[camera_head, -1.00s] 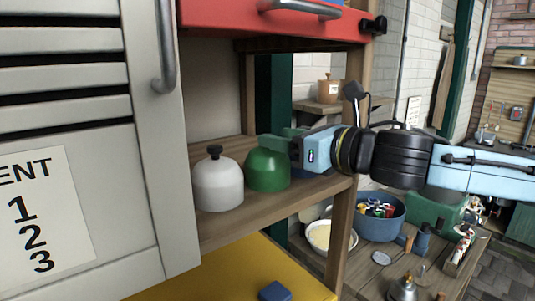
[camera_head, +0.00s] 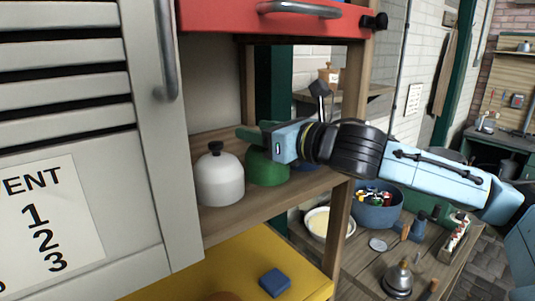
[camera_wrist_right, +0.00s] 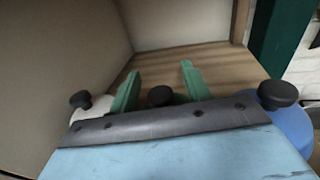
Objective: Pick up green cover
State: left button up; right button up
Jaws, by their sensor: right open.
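The green cover (camera_head: 266,170) is a dome on the wooden shelf, to the right of a white cover (camera_head: 219,178) with a black knob. My right gripper (camera_head: 252,134) is over the top of the green cover and hides its knob in the head view. In the right wrist view, the gripper's two green fingers (camera_wrist_right: 158,90) are apart, with a black knob (camera_wrist_right: 160,96) showing between them. Whether the fingers touch the knob cannot be told. My left gripper is not in view.
A blue cover (camera_wrist_right: 294,128) with a black knob stands on the right in the wrist view. The wooden shelf (camera_head: 235,222) has a post at its right front. A grey louvred door (camera_head: 150,200) is at left, and a red drawer (camera_head: 225,17) is above.

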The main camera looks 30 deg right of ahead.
grip_shut()
jog(key=shift+r, duration=0.1)
